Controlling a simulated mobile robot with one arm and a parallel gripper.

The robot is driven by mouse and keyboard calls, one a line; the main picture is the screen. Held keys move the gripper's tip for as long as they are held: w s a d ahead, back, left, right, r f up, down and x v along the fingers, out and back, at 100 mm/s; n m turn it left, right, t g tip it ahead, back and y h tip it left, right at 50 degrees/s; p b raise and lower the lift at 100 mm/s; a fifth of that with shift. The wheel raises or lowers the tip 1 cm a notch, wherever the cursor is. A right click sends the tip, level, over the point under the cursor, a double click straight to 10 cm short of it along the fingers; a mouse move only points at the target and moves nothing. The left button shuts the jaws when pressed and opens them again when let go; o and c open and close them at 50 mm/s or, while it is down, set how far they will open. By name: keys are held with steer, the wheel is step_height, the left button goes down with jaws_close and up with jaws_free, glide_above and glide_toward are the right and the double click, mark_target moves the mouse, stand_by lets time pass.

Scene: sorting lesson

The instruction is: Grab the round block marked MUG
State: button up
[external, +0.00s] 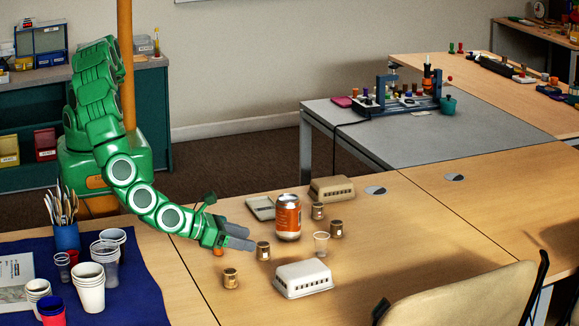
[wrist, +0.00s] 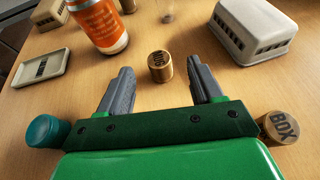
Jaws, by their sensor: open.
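A round, gold-brown block (wrist: 160,68) stands upright on the table. Dark letters on its top, upside down in the wrist view, appear to read MUG. In the external view this block (external: 263,251) is just beyond my fingertips. My gripper (wrist: 163,76) is open and empty, low over the table, with one grey finger on either side of the line to the block. The block is by the fingertips, closer to the right one, and I see a gap to both. Another round block (wrist: 280,127), marked BOX, is right of my gripper; it also shows in the external view (external: 231,278).
An orange can (external: 288,217), a clear cup (external: 321,244), and two more round blocks (external: 317,210) (external: 336,230) stand beyond. A white vented box (external: 303,279) is at right front, a beige one (external: 331,190) behind. A shallow tray (wrist: 40,68) lies left.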

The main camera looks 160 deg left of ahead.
mark_target(261, 244)
steer(key=shift+w+a+f, duration=0.15)
steer(key=shift+a+f, duration=0.05)
steer(key=shift+f, duration=0.15)
steer(key=x, duration=0.6)
steer(key=shift+s, duration=0.3)
steer(key=shift+w+a+f, duration=0.15)
steer(key=shift+a+f, duration=0.05)
steer(key=shift+a, duration=0.4)
steer(key=c, duration=1)
